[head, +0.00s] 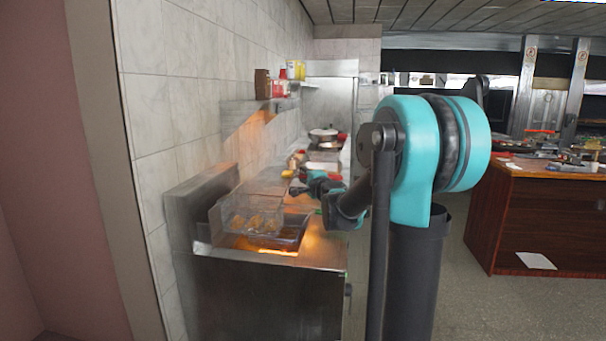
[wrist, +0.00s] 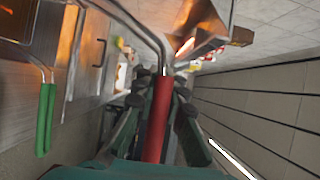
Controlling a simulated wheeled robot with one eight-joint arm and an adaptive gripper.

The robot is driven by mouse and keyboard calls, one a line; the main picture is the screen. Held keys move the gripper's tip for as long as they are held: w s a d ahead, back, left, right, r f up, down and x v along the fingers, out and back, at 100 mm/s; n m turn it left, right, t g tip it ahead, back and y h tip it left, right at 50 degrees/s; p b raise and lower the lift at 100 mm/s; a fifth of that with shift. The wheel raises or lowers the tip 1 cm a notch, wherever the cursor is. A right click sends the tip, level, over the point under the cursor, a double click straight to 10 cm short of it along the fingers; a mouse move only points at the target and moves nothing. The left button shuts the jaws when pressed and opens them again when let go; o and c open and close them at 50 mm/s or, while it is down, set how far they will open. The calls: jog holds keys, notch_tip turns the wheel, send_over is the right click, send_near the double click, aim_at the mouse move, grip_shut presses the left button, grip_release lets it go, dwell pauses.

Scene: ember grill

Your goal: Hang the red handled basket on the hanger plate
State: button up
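The red handle (wrist: 158,120) runs between the two fingers of my gripper (wrist: 160,100) in the wrist view. The fingers lie close on both sides and look shut on it. A bent metal rod leads from the handle toward the basket. In the head view, the wire basket (head: 250,214) holds browned food and sits high over the glowing fryer, close to the back plate. The upright metal hanger plate (head: 196,200) stands behind the fryer by the wall. I cannot tell whether the basket touches it. My gripper also shows in the head view (head: 305,188), partly hidden by my arm.
A green handle (wrist: 45,118) on a metal rod is at the left of the wrist view. A wall shelf (head: 262,102) with jars is above the counter. A pan (head: 323,134) stands farther back. A wooden counter (head: 530,215) is at the right, with open floor before it.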

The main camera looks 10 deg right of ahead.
jog(key=o, duration=0.5)
jog(key=v, duration=1.2)
jog(key=s+a+f+n+g+y, duration=0.1)
jog(key=s+a+f+n+g, duration=0.3)
jog(key=s+f+n, duration=0.4)
jog(key=s+a+f+n+g+y, duration=0.1)
jog(key=s+a+f+n+g, duration=0.25)
jog(key=s+f, duration=0.4)
jog(key=s+d+f+n+g+h, duration=0.2)
jog(key=s+d+f+g+h, duration=0.1)
jog(key=s+f, duration=0.4)
jog(key=s+d+f+n+g+h, duration=0.2)
jog(key=s+d+f+g, duration=0.1)
jog(key=s+d+f, duration=0.3)
notch_tip(320, 180, down, 4)
jog(key=s, duration=0.2)
jog(key=shift+s+h, duration=0.3)
jog(key=shift+h, duration=0.1)
jog(key=shift+f, duration=0.1)
